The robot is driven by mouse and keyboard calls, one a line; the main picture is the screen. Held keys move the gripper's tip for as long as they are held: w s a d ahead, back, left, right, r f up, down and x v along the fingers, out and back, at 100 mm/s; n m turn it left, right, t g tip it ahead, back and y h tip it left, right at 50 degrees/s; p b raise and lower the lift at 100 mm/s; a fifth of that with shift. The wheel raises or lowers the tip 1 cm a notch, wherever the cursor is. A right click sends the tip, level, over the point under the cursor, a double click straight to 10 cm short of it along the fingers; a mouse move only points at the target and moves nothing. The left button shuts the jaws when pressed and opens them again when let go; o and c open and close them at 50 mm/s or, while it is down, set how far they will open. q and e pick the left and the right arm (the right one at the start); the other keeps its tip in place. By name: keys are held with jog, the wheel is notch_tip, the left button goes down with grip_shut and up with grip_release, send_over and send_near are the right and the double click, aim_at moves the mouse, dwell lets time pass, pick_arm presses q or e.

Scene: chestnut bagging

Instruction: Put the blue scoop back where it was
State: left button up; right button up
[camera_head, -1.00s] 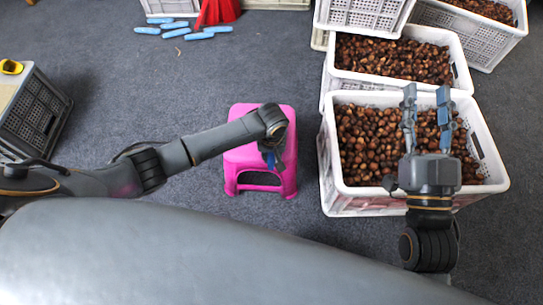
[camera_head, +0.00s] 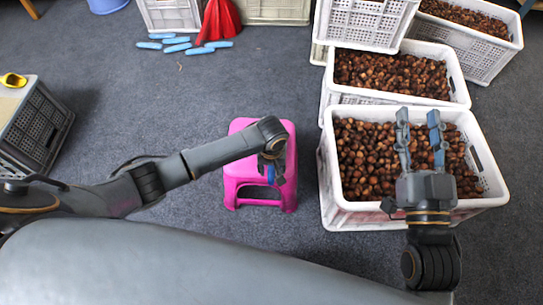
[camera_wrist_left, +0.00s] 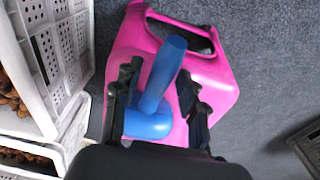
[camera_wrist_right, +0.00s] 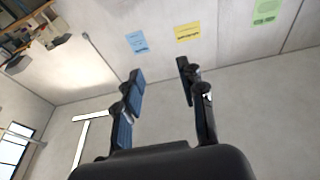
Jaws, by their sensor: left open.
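The blue scoop (camera_wrist_left: 158,88) lies between the parted fingers of my left gripper (camera_wrist_left: 162,72) in the left wrist view, its rounded end nearest the palm. Behind it is the pink stool (camera_wrist_left: 210,72); I cannot tell whether the scoop rests on the seat. In the head view my left gripper (camera_head: 270,168) points down over the pink stool (camera_head: 244,130), with a small blue part of the scoop (camera_head: 270,174) showing. My right gripper (camera_head: 420,112) is open and empty, in front of a crate of chestnuts; it also shows empty in the right wrist view (camera_wrist_right: 160,70).
White crates of chestnuts (camera_head: 345,218) stand right of the stool, close to it. A dark crate (camera_head: 45,130) with a yellow item (camera_head: 13,80) is at the left. Floor left of the stool is clear.

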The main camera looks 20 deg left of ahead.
pick_arm(q)
notch_tip(320, 180, up, 5)
jog(key=shift+s+r+p, duration=0.15)
jog(key=shift+r+p, duration=0.05)
jog(key=shift+p, duration=0.95)
jog(key=s+d+r+m+t+h+p, duration=0.2)
jog(key=s+d+r+m+h, duration=0.1)
jog(key=s+d+r, duration=0.4)
jog(key=s+a+r+m+t+y, duration=0.1)
jog(key=s+a+r+m+t, duration=0.1)
jog(key=s+a+r+t, duration=0.3)
jog(key=a+r, duration=0.3)
jog(key=a, duration=0.3)
jog(key=shift+s+a+r+y, duration=0.3)
jog(key=shift+s+a+r, duration=0.05)
jog(key=shift+s+r, duration=0.05)
pick_arm(e)
jog(key=s+d+f+g+h, duration=0.2)
jog(key=s+f+g, duration=0.2)
jog(key=f, duration=0.5)
jog(key=s+d+f+g+h, duration=0.1)
jog(key=s+d+f+g, duration=0.2)
jog(key=s+f+g, duration=0.2)
notch_tip(320, 180, down, 4)
jog(key=g, duration=0.3)
jog(key=shift+m+h, duration=0.3)
jog(key=shift+h, duration=0.1)
jog(key=shift+w, duration=0.1)
